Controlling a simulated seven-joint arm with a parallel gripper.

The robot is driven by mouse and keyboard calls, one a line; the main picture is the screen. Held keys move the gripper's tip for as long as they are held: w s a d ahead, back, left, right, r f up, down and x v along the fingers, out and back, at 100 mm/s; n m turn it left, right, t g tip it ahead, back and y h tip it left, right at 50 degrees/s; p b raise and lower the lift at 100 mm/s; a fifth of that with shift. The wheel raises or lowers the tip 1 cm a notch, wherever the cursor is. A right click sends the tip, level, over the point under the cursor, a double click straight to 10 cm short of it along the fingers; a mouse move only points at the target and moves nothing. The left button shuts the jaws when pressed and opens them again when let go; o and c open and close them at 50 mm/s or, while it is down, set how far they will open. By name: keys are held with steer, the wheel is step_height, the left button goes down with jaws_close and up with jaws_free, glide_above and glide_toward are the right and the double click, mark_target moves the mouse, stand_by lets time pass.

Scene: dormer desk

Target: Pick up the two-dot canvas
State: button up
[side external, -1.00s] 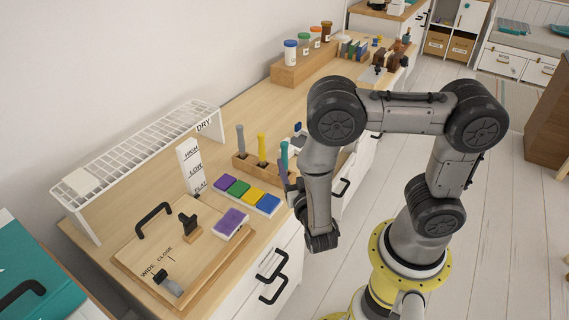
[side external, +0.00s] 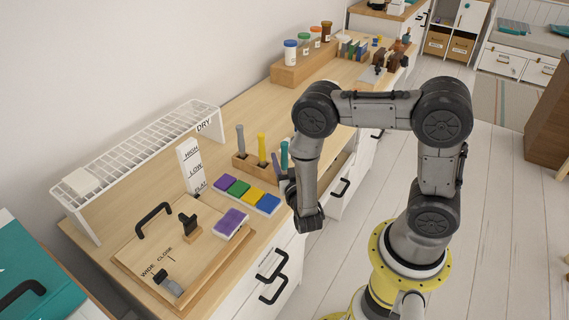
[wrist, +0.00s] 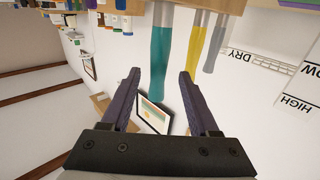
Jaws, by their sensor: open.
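I cannot make out a canvas with two dots in either view. On the wooden board, a white-edged block with a purple top (side external: 231,222) lies flat; its markings are too small to read. A small white slab (side external: 80,181) lies on the white wire rack, its top plain at this size. My gripper (wrist: 158,74) is open, with nothing held between its fingers. In the wrist view, a teal-handled tool (wrist: 160,65) shows beyond and between the fingertips. In the side view, my gripper is at the desk's front edge, largely hidden by my arm.
A wooden holder (side external: 243,164) keeps several upright tools. Purple, green, yellow and blue pads (side external: 238,188) lie before it. The wire rack (side external: 150,150) stands along the wall, with a white level card (side external: 188,165) near it. A black handle (side external: 153,216) stands on the board (side external: 130,250).

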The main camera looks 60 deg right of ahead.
steer(key=shift+x, duration=2.85)
steer(key=shift+s+d+f, duration=0.1)
steer(key=shift+f, duration=0.05)
steer(key=shift+c, duration=0.2)
jaws_close()
